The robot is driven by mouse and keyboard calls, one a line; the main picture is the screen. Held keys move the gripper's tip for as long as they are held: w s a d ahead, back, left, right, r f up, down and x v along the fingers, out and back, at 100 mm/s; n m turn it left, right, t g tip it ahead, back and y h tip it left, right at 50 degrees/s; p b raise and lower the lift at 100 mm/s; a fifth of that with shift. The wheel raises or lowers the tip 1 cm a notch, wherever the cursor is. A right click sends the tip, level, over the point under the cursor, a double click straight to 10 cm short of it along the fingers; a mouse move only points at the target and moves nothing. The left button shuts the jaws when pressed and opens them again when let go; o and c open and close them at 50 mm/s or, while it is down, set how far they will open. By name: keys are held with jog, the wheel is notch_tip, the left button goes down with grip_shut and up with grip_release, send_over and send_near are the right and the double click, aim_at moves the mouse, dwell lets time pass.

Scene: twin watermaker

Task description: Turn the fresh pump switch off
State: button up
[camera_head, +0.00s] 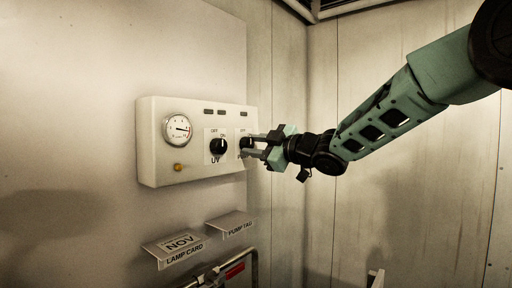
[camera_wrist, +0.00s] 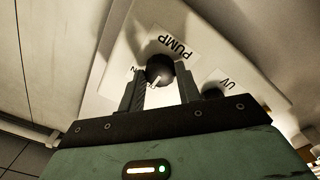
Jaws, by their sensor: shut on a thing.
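The pump switch is a round black knob on a white label. In the head view its knob (camera_head: 246,143) sits at the right end of the white control box (camera_head: 160,150), partly hidden by my gripper. In the wrist view the same knob (camera_wrist: 160,69) is between my fingertips, with the word PUMP beside it. My gripper (camera_head: 250,147) is shut on this knob; it also shows in the wrist view (camera_wrist: 162,78). The knob's pointer position cannot be read clearly, as the fingers cover part of the label.
The UV knob (camera_head: 218,146) is just left of the pump knob. A gauge (camera_head: 176,128) and a yellow button (camera_head: 178,167) are further left on the box. Below are the lamp card holder (camera_head: 180,246) and a pump tag holder (camera_head: 230,226). Open air lies right of the box.

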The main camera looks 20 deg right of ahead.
jog(key=o, duration=1)
jog(key=shift+c, duration=0.2)
jog(key=b+v, duration=0.2)
jog(key=v, duration=1.5)
jog(key=shift+s+b, duration=0.2)
jog(key=shift+b, duration=0.1)
jog(key=shift+w, duration=0.1)
